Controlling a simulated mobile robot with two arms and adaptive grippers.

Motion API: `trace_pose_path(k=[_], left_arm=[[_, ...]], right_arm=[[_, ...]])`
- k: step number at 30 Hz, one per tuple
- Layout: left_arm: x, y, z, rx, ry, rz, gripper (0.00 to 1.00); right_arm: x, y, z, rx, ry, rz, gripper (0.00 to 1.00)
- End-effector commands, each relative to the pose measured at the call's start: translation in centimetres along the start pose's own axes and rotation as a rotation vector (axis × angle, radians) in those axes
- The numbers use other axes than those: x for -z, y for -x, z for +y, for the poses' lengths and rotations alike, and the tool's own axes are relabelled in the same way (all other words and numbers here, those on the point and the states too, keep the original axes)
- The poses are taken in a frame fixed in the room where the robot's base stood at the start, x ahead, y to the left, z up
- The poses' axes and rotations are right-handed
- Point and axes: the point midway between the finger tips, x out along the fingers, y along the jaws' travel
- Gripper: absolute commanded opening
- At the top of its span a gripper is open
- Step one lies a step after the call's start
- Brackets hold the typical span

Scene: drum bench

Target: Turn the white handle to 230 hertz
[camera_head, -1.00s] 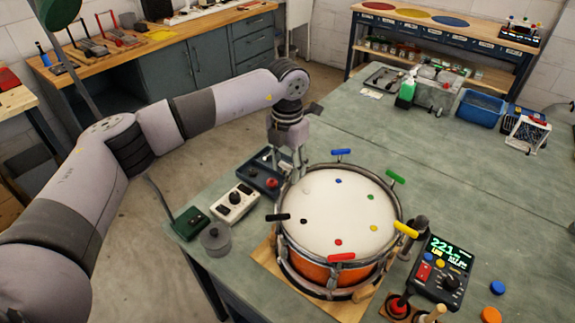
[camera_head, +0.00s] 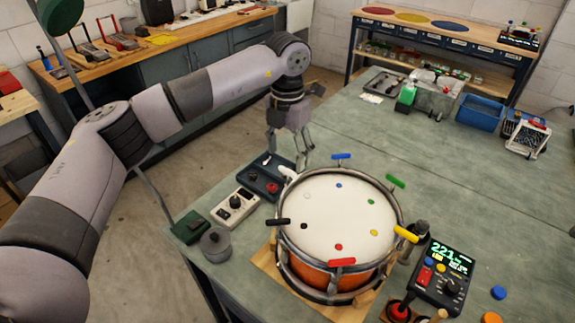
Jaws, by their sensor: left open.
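The drum (camera_head: 338,222) stands on the bench with coloured T-handles around its rim and matching dots on its pale head. The white handle (camera_head: 287,172) shows as a small pale piece at the rim's upper left, near the white dot (camera_head: 308,195). My left gripper (camera_head: 289,156) is open just behind and above that handle, fingers pointing down, with nothing between them. I cannot tell whether a finger touches the handle. The meter (camera_head: 443,275) at the right reads 221 in green; its smaller text is unclear. My right gripper is not in view.
A dark tray (camera_head: 263,178), a white box with a knob (camera_head: 234,207) and a grey round tin (camera_head: 215,245) lie left of the drum. Blue (camera_head: 341,156), green (camera_head: 396,181), yellow (camera_head: 406,234), red (camera_head: 341,262) and black (camera_head: 278,222) handles ring it.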

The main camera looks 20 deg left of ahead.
Motion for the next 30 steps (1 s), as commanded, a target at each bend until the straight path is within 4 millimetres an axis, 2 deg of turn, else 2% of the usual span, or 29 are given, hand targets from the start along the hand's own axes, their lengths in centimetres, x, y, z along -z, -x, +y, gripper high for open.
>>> trace_pose_path(k=[3,10,15,30], left_arm=[[-0.1,2.7,0.0,0.000,0.000,-0.002,0.63],[0.0,5.7,0.0,0.000,0.000,0.000,0.63],[0.0,6.3,0.0,0.000,0.000,0.002,0.63],[0.0,6.3,0.0,0.001,0.000,0.002,0.63]], right_arm=[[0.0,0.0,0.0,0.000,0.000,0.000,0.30],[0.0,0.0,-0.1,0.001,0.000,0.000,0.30],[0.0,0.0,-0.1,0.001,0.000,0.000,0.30],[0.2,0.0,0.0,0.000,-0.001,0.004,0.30]])
